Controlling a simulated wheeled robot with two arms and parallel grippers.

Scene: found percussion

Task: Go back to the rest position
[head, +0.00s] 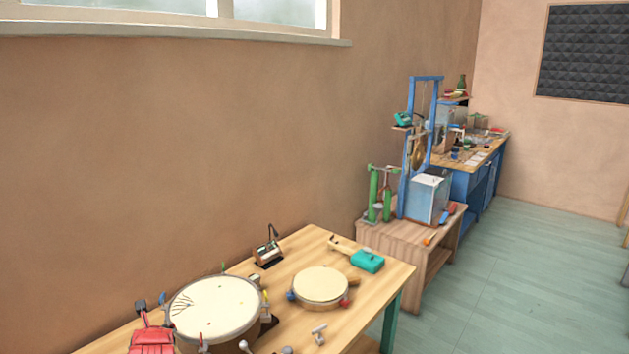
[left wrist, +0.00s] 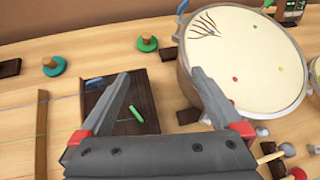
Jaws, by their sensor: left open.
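My left gripper (left wrist: 158,95) is open in the left wrist view. Its two grey fingers with red bases stand apart, with nothing between them but the view of the table below. It also shows at the bottom left of the head view (head: 153,302), as a red hand with dark fingertips, left of a large cream-topped drum (head: 214,305). My right gripper is in neither view.
Clear floor (head: 480,300) is at right.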

